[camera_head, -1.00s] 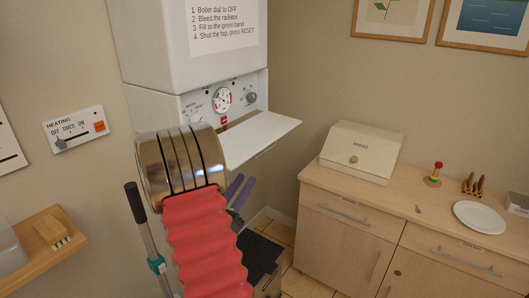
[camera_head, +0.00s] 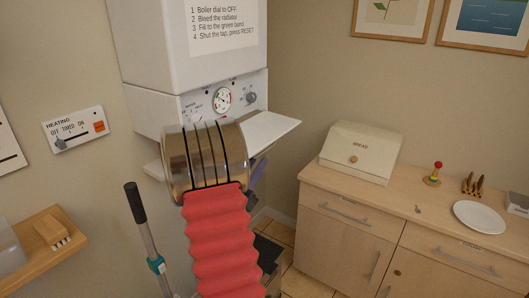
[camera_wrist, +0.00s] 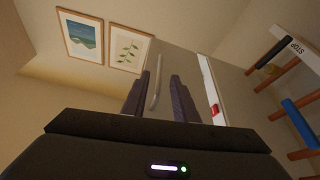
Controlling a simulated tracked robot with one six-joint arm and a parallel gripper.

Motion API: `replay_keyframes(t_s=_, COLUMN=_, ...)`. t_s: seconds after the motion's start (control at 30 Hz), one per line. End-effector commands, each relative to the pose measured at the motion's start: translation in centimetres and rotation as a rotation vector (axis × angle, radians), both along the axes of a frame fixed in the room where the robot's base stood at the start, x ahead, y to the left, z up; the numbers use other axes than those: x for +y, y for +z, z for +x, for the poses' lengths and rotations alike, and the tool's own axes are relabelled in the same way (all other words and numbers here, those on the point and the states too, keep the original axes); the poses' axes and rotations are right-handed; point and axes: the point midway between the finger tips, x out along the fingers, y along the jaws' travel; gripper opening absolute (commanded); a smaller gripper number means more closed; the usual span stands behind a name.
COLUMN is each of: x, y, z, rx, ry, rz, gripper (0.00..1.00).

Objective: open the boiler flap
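The boiler flap (camera_head: 268,130) is a white panel standing out nearly level from the bottom of the boiler front, leaving the controls uncovered. My arm hides its middle in the head view. In the wrist view what looks like its grey underside (camera_wrist: 186,62) lies beyond my gripper (camera_wrist: 159,80). A thin curved metal handle (camera_wrist: 155,85) shows between the two dark fingers, which stand apart. I cannot tell whether they touch it. In the head view only a bit of my gripper (camera_head: 258,172) shows, below the flap.
The boiler (camera_head: 190,50) has a gauge (camera_head: 223,99) and a knob (camera_head: 251,97) above the flap. A heating switch plate (camera_head: 75,128) is on the left wall, above a wooden shelf (camera_head: 50,255). A cabinet (camera_head: 345,225) with a bread box (camera_head: 360,152) stands right.

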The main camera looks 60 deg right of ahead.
Motion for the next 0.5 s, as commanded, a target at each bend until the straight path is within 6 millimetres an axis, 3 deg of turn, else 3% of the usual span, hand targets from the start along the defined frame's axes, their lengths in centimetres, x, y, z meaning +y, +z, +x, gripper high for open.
replay_keyframes(t_s=0.3, x=-4.4, y=1.8, z=-0.5, rx=-0.001, ry=-0.003, rz=-0.002, gripper=0.26)
replay_keyframes(t_s=0.5, x=-5.6, y=2.3, z=-0.5, rx=-0.001, ry=0.001, rz=-0.001, gripper=0.26)
